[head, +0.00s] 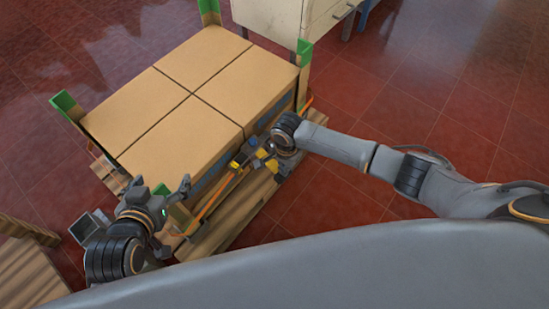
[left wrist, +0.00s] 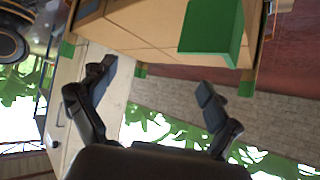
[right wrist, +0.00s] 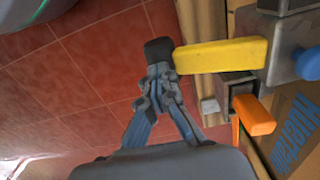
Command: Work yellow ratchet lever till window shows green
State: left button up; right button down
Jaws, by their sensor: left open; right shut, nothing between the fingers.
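The yellow ratchet lever (right wrist: 222,55) sticks out of a grey ratchet body (right wrist: 288,48) in the right wrist view. My right gripper (right wrist: 158,50) is shut and empty, its dark tips at the lever's free end; I cannot tell whether they touch. The ratchet sits low on the near side of the boxes in the head view, with the right gripper (head: 270,148) over it, partly hiding it. No green window can be made out. My left gripper (head: 162,184) is open and empty near the left corner of the load; its spread fingers show in the left wrist view (left wrist: 155,88).
Cardboard boxes (head: 190,85) stand on a wooden pallet (head: 240,222) with green corner protectors (head: 66,104). An orange strap (head: 212,202) runs along the near side. A blue knob (right wrist: 309,64) and an orange piece (right wrist: 255,115) flank the lever. Red tiled floor (head: 350,215) is clear at right.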

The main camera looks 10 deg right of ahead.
jog(key=shift+s+d+r+p, duration=0.15)
jog(key=shift+s+r+p, duration=0.1)
jog(key=shift+p, duration=0.25)
jog(key=shift+s+d+r+p, duration=0.1)
jog(key=shift+r+p, duration=0.55)
jog(key=shift+p, duration=0.45)
pick_arm(q)
jog(key=s+a+f+g+y, duration=0.1)
jog(key=s+a+f+g, duration=0.1)
jog(key=s, duration=0.4)
jog(key=s+a+f+g, duration=0.2)
jog(key=s+g, duration=0.3)
jog(key=shift+s+f+y, duration=0.3)
jog(key=shift+s+y, duration=0.1)
pick_arm(e)
jog(key=shift+r, duration=0.1)
